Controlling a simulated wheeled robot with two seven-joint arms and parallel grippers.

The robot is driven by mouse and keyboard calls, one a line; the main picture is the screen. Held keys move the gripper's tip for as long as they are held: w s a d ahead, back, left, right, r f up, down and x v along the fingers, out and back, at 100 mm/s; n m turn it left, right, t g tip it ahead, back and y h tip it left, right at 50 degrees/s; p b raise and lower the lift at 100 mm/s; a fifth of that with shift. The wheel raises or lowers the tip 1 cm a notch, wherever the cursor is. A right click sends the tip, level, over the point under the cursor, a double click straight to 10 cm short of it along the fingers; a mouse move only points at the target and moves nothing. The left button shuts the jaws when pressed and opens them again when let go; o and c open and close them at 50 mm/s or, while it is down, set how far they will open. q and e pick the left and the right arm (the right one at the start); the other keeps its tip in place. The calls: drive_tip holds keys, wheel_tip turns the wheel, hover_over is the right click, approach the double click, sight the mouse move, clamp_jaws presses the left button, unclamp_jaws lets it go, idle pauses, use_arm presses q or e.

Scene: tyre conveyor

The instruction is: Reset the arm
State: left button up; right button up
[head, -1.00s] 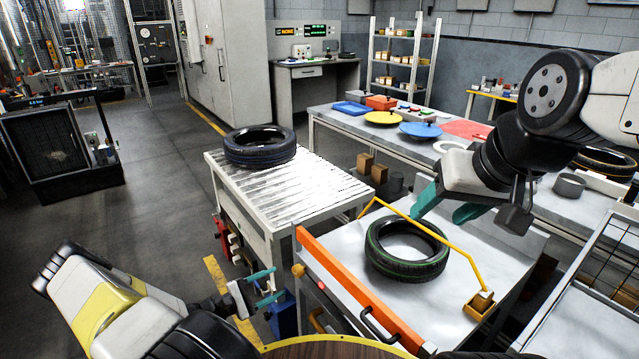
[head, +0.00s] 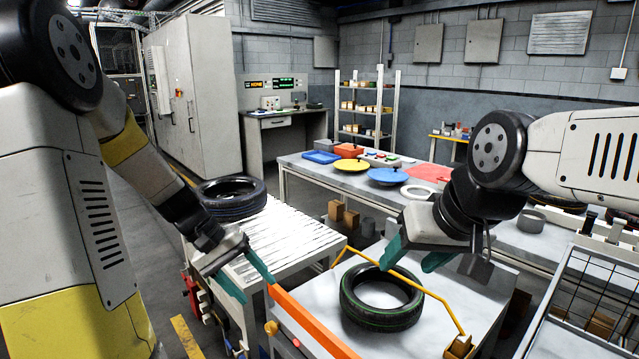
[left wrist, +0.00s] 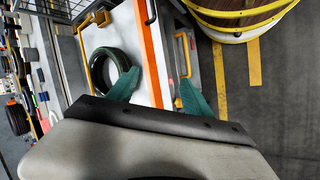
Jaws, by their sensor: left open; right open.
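My left gripper (head: 246,279) is open and empty, with teal fingers apart, above the front right corner of the roller conveyor near the orange bar. It also shows in the left wrist view (left wrist: 158,92). My right gripper (head: 412,257) is open and empty, above the back of the white table, behind the green-striped tyre (head: 382,300). That tyre lies flat on the white table and shows in the left wrist view (left wrist: 112,68). A second tyre (head: 231,197) lies flat at the far end of the roller conveyor (head: 300,236).
An orange bar (head: 310,322) runs along the white table's left edge, and a yellow bent rod (head: 428,294) arches around the tyre. A long table (head: 318,170) with coloured lids stands behind. A wire rack (head: 590,300) stands at the right.

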use_arm(q)
drive_tip(key=s+r+m+t+y, duration=0.3)
drive_tip(key=s+r+t, duration=0.3)
drive_tip(key=s+r, duration=0.7)
wheel_tip(320, 180, up, 2)
drive_tip(key=shift+d+r+y, duration=0.25)
drive_tip(key=shift+y, duration=0.45)
